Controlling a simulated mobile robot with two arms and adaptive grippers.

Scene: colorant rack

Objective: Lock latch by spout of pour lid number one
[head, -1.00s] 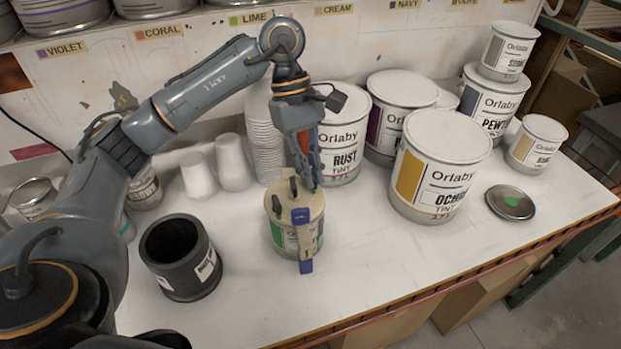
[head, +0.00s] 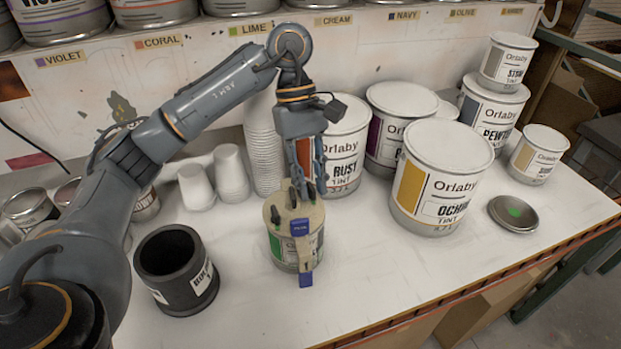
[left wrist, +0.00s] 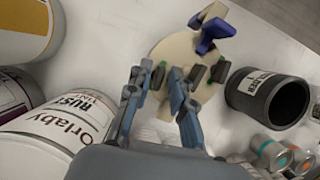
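A small can with a green label (head: 281,247) stands upright on the table, wearing a cream pour lid (head: 283,219). The lid carries a blue-capped spout piece (head: 301,228) on its near side and several dark latches, one at its left (head: 275,213). In the left wrist view the lid (left wrist: 178,45) shows from above, with the blue part (left wrist: 212,33) at its far side. My left gripper (head: 304,193) points down at the lid's back right edge. In the left wrist view its fingers (left wrist: 160,80) are apart, with a dark latch between them. Contact is unclear. My right gripper is out of view.
A dark open pot (head: 178,262) stands left of the can. Cup stacks (head: 231,172) and the Rust tin (head: 346,150) stand behind. The large Ochre tin (head: 440,175) and a loose metal lid (head: 513,213) are to the right. The front table is clear.

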